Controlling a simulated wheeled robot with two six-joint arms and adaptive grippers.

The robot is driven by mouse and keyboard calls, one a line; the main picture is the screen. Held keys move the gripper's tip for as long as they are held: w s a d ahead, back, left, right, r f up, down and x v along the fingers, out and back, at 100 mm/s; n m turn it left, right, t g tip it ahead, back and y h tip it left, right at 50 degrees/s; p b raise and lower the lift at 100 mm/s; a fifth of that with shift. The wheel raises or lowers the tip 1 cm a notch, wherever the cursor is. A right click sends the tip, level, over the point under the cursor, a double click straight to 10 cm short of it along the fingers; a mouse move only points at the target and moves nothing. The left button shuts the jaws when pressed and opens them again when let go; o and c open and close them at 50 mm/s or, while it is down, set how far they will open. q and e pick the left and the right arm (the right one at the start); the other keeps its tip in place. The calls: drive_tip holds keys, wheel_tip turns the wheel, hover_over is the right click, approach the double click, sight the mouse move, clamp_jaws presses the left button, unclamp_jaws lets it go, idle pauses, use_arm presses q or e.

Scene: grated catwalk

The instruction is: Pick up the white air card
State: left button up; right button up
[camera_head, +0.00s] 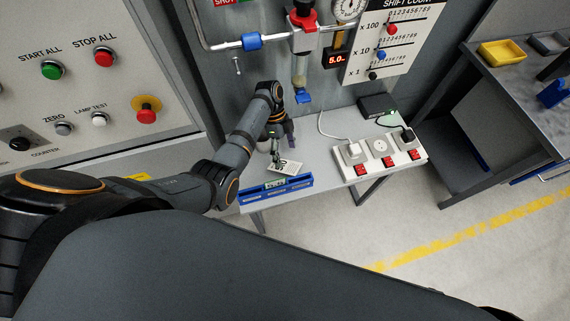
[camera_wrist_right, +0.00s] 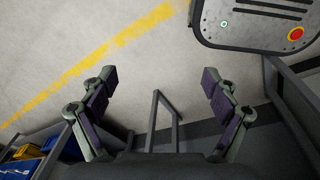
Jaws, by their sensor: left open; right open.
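A white card with dark print (camera_head: 285,168) lies on the grey bench, just behind a long blue holder (camera_head: 276,191). I take it to be the air card; its print is too small to read. My left gripper (camera_head: 280,150) is open just above and behind the card, and its fingers hide part of the card's far side. I cannot tell whether a finger touches it. My right gripper (camera_wrist_right: 159,82) is open and empty over the floor in the right wrist view.
A power strip (camera_head: 380,155) with red switches stands right of the card, and a black box (camera_head: 377,105) lies behind it. A panel with pipes and a gauge (camera_head: 350,8) rises behind the bench. The control panel (camera_head: 85,75) is at left.

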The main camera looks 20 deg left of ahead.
sight(289, 167)
use_arm(q)
drive_tip(key=x, duration=0.4)
drive_tip(key=shift+s+r+p, duration=0.15)
drive_tip(key=shift+s+p, duration=0.05)
drive_tip(key=shift+p, duration=0.15)
drive_tip(key=shift+f, duration=0.2)
drive_tip(key=c, duration=1)
use_arm(e)
drive_tip(key=shift+s+r, duration=0.6)
drive_tip(key=shift+s, duration=0.05)
